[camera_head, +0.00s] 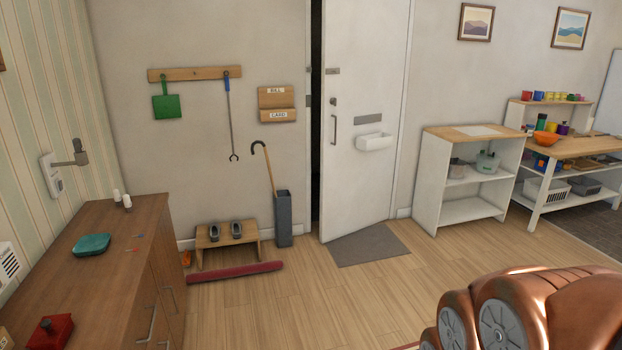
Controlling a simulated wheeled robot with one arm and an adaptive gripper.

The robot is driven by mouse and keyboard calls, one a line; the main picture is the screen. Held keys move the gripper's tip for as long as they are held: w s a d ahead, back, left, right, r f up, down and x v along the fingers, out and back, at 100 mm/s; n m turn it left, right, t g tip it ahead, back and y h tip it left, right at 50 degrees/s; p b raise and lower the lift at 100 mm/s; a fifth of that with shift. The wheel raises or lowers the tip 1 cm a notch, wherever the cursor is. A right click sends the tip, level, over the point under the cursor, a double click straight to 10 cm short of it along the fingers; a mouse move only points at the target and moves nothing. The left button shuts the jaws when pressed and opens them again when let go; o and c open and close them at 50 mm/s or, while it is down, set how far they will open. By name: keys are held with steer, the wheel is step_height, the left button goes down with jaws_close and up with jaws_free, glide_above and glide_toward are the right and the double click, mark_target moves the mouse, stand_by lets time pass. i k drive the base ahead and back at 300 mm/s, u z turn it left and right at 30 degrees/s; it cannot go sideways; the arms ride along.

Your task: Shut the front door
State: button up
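The white front door (362,110) stands ajar at the middle of the far wall. A dark gap (316,120) shows along its left edge, and its free edge is swung into the room. A vertical pull handle (335,130) sits near that left edge, with a lock above it. A mail slot plate (368,120) and a small white box (374,141) are on the door's face. My copper-coloured arm shows at the lower right, well short of the door. My gripper is not in view.
A grey doormat (367,244) lies at the door's foot. An umbrella stand (284,218), a shoe bench (227,245) and a red roll (235,272) are left of it. A white shelf (465,185) stands right. A wooden cabinet (125,225) lines the left. Floor between is clear.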

mark_target(364, 40)
steer(key=z, duration=0.3)
steer(key=i, duration=3.65)
steer(key=u, duration=0.95)
steer(key=i, duration=1.05)
steer(key=u, duration=0.35)
